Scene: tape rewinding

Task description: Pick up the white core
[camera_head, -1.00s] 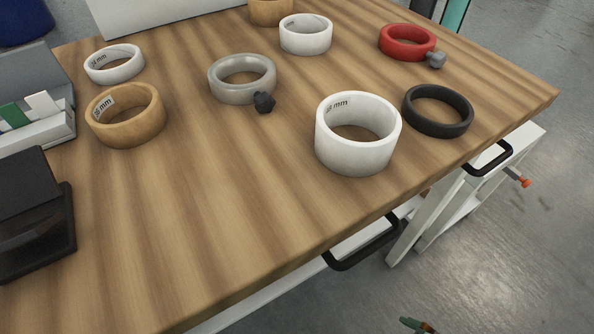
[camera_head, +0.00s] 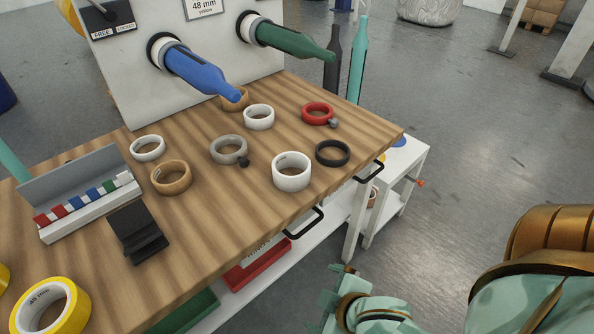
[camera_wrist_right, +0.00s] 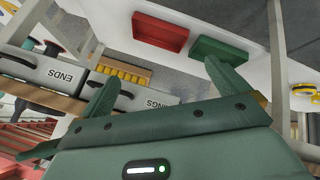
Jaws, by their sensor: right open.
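Three white ring-shaped cores stand on the wooden bench top in the head view: a large, tall one (camera_head: 292,180) near the front edge, a mid-sized one (camera_head: 259,124) further back, and a thin one (camera_head: 147,155) at the left. I cannot tell which one is meant. My right gripper (camera_wrist_right: 163,88) is open and empty in the right wrist view, facing the shelves under the bench. In the head view my right arm is at the lower right, in front of the bench and apart from the cores. My left gripper is not in view.
Cardboard-coloured rings (camera_head: 171,184), a grey collar (camera_head: 228,158), a red collar (camera_head: 318,120) and a black ring (camera_head: 333,160) surround the white cores. Blue (camera_head: 200,75) and green (camera_head: 290,43) spindles overhang the back. A black stand (camera_head: 138,232) and yellow tape (camera_head: 72,310) are at left.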

